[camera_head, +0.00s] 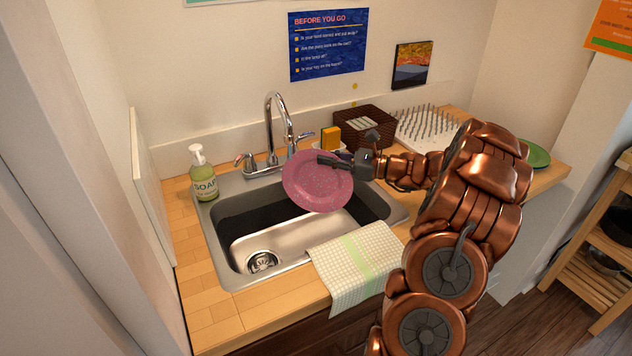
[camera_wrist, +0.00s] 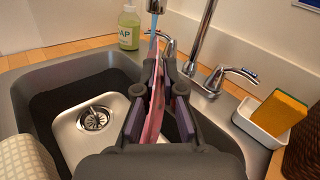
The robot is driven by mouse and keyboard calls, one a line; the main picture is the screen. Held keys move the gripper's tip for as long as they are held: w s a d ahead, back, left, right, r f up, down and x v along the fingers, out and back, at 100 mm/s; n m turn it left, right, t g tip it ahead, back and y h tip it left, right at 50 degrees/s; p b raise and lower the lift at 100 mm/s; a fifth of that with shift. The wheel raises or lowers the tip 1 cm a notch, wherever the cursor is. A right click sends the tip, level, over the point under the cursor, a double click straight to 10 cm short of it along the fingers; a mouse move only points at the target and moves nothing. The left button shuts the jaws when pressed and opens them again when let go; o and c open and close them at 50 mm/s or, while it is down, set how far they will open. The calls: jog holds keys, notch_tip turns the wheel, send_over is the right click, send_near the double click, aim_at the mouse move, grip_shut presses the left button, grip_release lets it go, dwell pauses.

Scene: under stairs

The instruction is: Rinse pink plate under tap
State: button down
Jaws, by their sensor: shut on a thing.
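My gripper (camera_head: 328,161) is shut on the rim of the pink plate (camera_head: 316,184), which hangs tilted over the sink (camera_head: 262,236). In the wrist view the plate (camera_wrist: 156,108) shows nearly edge-on between my gripper's fingers (camera_wrist: 158,118). The silver tap (camera_head: 270,122) arches behind the plate. In the wrist view its spout (camera_wrist: 156,6) is just above and beyond the plate's upper edge. A thin bluish stream (camera_wrist: 153,34) shows below the spout, down towards the plate; where it lands is not clear.
A soap bottle (camera_head: 203,174) stands left of the sink. A yellow sponge (camera_wrist: 283,109) sits in a white dish (camera_wrist: 262,122) at the right. A checked cloth (camera_head: 354,268) hangs over the front edge. A dark box (camera_head: 364,127), spiked rack (camera_head: 424,131) and green plate (camera_head: 538,154) are farther right.

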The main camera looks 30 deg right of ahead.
jog(key=shift+a, duration=0.25)
jog(key=shift+d, duration=0.2)
jog(key=shift+d+p, duration=0.4)
jog(key=shift+a, duration=0.15)
jog(key=shift+a, duration=0.35)
jog(key=shift+a, duration=0.1)
dwell(0.4)
jog(key=shift+s+a+b, duration=0.15)
jog(key=shift+s+b, duration=0.4)
jog(key=shift+s, duration=3.45)
